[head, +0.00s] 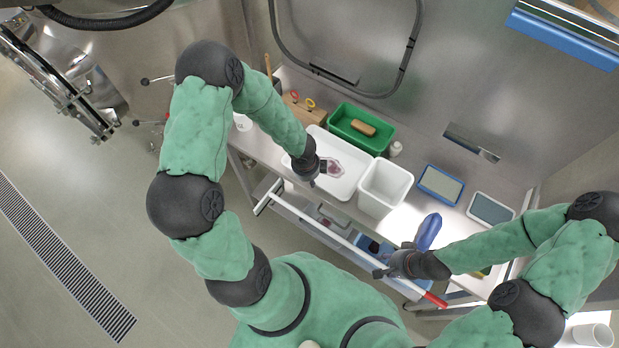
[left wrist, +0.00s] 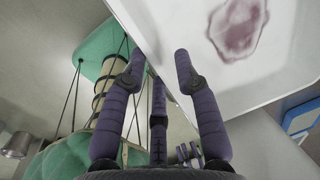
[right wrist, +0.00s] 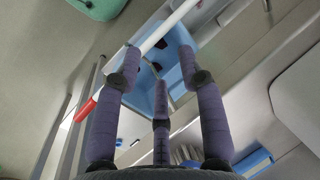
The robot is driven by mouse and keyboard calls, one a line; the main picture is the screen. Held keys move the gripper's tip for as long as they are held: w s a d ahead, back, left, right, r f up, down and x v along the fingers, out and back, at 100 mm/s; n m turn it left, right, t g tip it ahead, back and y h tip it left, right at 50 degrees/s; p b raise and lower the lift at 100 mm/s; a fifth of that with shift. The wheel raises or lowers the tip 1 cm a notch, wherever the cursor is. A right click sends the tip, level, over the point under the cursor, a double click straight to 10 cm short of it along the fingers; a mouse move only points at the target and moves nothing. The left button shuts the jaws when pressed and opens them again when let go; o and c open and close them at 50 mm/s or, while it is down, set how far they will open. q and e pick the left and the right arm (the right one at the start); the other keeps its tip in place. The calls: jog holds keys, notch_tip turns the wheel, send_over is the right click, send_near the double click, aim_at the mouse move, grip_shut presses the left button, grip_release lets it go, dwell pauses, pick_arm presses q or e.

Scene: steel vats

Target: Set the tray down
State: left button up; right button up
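The white tray (head: 346,180) lies on the steel bench, as far as the head view shows. A dark pink patch (head: 331,168) is on it. The tray (left wrist: 190,30) and the reddish patch (left wrist: 238,28) also fill the upper right of the left wrist view. My left gripper (head: 312,183) is at the tray's left side. Its fingers (left wrist: 156,62) are spread, with the tray's edge passing between them in the picture; whether they touch it cannot be told. My right gripper (head: 380,270) is open and empty near the bench's front; its fingers (right wrist: 160,55) are spread.
A green bin (head: 350,118) stands behind the tray, a white bin (head: 385,188) to its right. Blue-framed and grey pads (head: 440,185) lie further right. A white rail with a red end (head: 432,299) runs along the front, above a blue container (right wrist: 185,62). A blue object (head: 428,232) is beside my right gripper.

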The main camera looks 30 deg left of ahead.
pick_arm(q)
notch_tip(320, 180, up, 9)
jog(key=s+p, duration=0.1)
jog(key=p, duration=0.2)
jog(key=s+d+f+n+h, duration=0.2)
jog(key=s+d+f+n, duration=0.3)
jog(key=n, duration=0.5)
jog(key=s+d+f+n+g+h, duration=0.1)
jog(key=s+d+f+n, duration=0.4)
jog(key=d+n, duration=0.4)
jog(key=shift+d+f+n+h+p, duration=0.35)
jog(key=shift+f+n, duration=0.4)
jog(key=shift+n, duration=0.45)
